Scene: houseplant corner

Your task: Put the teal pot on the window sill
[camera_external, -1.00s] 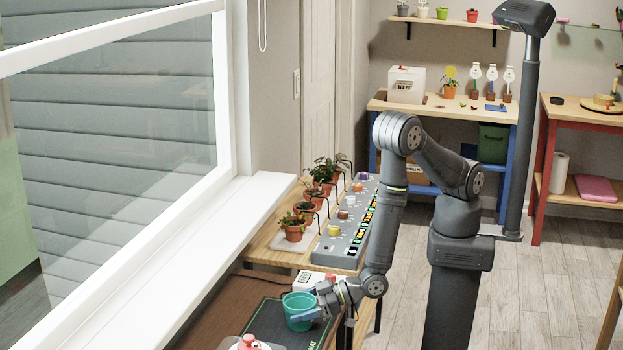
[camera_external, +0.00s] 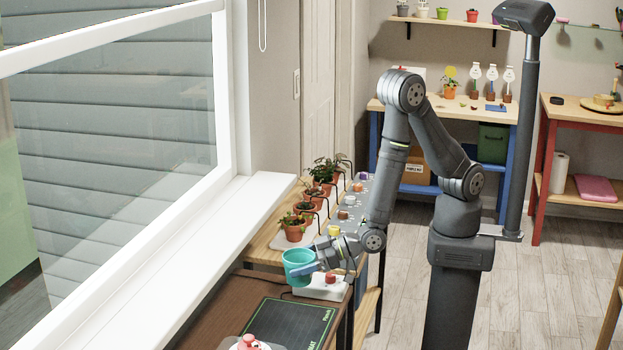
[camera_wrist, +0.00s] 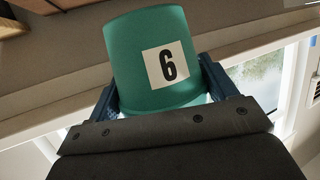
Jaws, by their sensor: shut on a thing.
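The teal pot (camera_external: 299,267) is held in my gripper (camera_external: 312,271), which is shut on it. In the external view the pot hangs beside the white box with a red button, above the bench, and looks roughly upright. In the wrist view the teal pot (camera_wrist: 152,58) shows a white label with a black 6, and the dark blue fingers of my gripper (camera_wrist: 158,90) flank its sides. The white window sill (camera_external: 160,270) runs along the left, under the window, to the left of the pot.
Several small potted plants (camera_external: 292,226) stand in a row on the wooden bench behind the pot. A white box with a red button (camera_external: 325,288) is close to my gripper.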

